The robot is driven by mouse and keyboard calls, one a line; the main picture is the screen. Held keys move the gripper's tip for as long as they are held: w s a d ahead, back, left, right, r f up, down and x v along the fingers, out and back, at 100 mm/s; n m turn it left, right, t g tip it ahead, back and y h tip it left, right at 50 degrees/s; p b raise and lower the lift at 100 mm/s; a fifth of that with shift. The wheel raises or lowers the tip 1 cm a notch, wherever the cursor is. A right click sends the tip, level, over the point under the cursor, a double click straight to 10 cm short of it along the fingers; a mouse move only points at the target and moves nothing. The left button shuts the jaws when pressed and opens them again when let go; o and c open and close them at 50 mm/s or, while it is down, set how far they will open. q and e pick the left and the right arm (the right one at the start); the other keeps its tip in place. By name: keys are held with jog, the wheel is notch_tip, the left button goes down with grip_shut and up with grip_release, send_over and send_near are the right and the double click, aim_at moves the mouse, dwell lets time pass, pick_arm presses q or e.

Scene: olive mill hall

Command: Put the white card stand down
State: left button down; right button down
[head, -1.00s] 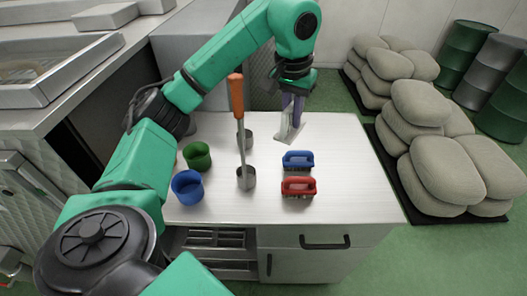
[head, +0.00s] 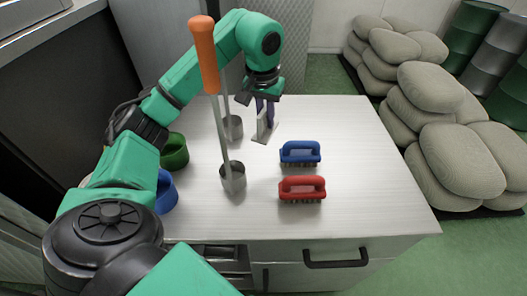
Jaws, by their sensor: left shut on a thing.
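The white card stand (head: 262,127) is at the far middle part of the white worktop (head: 360,200), tilted to the view. My left gripper (head: 268,110) comes down on it from above, with its dark fingers shut on it. Its lower edge is at or very close to the worktop; I cannot tell whether it touches. My right gripper is not in view.
A blue brush (head: 300,152) and a red brush (head: 302,189) lie right of the stand. Left are a metal cup (head: 232,178) with an orange-handled tool (head: 204,55), another metal cup (head: 233,128), a green cup (head: 175,152) and a blue cup (head: 166,190). The worktop's right side is clear.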

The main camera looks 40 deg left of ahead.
pick_arm(q)
notch_tip(320, 180, down, 11)
jog(key=shift+s+f+p, duration=0.1)
jog(key=shift+f+p, duration=0.05)
jog(key=shift+p, duration=0.85)
jog(key=shift+f, duration=0.2)
jog(key=shift+f+b, duration=0.15)
jog(key=shift+b, duration=0.15)
jog(key=c, duration=0.9)
grip_release()
jog(key=shift+r, duration=0.2)
